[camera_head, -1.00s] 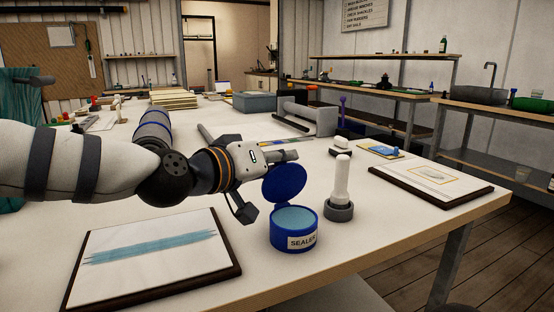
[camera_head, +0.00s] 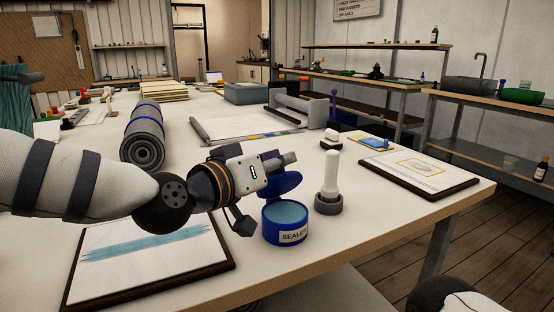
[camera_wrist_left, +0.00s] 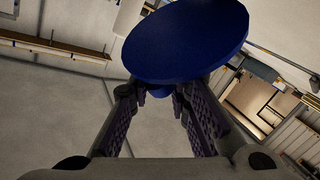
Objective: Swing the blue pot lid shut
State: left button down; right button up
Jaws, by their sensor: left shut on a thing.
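The blue pot (camera_head: 285,236) stands on the white table with a "SEALER" label on its front. Its top is open and pale blue contents show inside. The blue lid (camera_head: 287,186) is raised at the pot's back edge, tilted and partly hidden behind my left gripper (camera_head: 267,192). In the left wrist view the lid (camera_wrist_left: 185,38) is a large dark blue disc just beyond the fingertips. My left gripper (camera_wrist_left: 160,92) is shut on a small part of the lid between its fingers. My right gripper is out of view.
A white-handled tool in a grey base (camera_head: 329,185) stands close right of the pot. A framed blue drawing (camera_head: 150,260) lies to the left, another frame (camera_head: 420,172) to the right. A grey roll (camera_head: 146,140) lies behind my left arm. The table's front edge is near.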

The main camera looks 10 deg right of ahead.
pick_arm(q)
jog(key=shift+s+f, duration=0.15)
jog(key=shift+f, duration=0.15)
jog(key=c, duration=1.7)
grip_release()
jog(key=shift+o, duration=1.2)
jog(key=shift+r, duration=0.15)
jog(key=v, duration=1.1)
jog(key=shift+s+a, duration=0.25)
jog(key=shift+a, duration=0.05)
